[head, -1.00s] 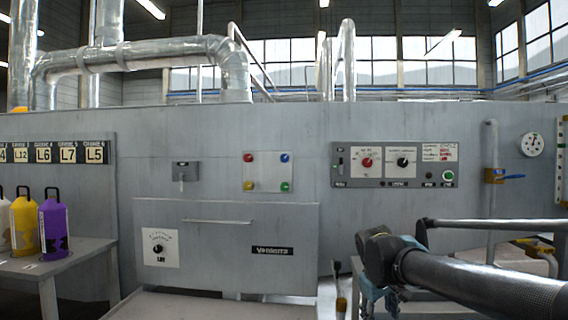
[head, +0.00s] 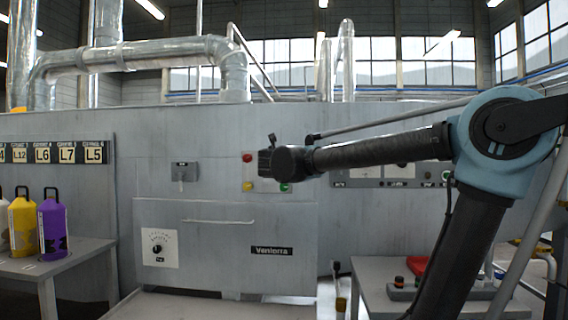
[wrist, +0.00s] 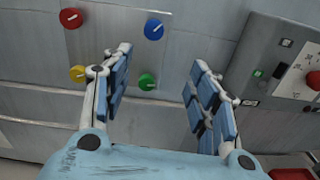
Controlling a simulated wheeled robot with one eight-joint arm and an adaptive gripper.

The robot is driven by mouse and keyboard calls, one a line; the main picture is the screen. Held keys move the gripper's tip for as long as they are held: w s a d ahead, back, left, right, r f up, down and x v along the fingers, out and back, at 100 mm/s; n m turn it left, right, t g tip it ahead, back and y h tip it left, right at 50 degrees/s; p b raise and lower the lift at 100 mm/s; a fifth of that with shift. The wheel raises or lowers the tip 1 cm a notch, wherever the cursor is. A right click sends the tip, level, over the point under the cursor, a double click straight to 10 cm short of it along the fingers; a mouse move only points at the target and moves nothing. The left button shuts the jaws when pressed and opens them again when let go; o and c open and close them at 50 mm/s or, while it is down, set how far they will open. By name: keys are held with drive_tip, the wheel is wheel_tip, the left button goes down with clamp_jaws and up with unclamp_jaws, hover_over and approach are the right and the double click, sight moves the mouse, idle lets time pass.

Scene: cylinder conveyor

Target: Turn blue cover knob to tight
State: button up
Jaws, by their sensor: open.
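The blue knob (wrist: 154,29) is at the upper right of a square plate (wrist: 110,15) on the grey wall; a pale line crosses its face diagonally. In the head view my arm hides it. My gripper (wrist: 161,60) is open and empty, its blue-padded fingers spread toward the plate. In the wrist view the blue knob shows above and beyond the fingertips, apart from them. In the head view the end of my arm is in front of the plate, and the fingers are hard to make out.
The same plate carries a red knob (wrist: 71,18), a yellow knob (wrist: 78,73) and a green knob (wrist: 147,82), which shows between my fingers. A control panel (wrist: 280,75) is to the right. A drawer-like front (head: 225,270) juts out below. Bottles (head: 53,228) stand far left.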

drive_tip(key=w, duration=1.7)
drive_tip(key=shift+w+a+r+n, duration=0.2)
drive_tip(key=shift+a+r+n, duration=0.05)
drive_tip(key=shift+r+n, duration=0.05)
drive_tip(key=c, duration=1.1)
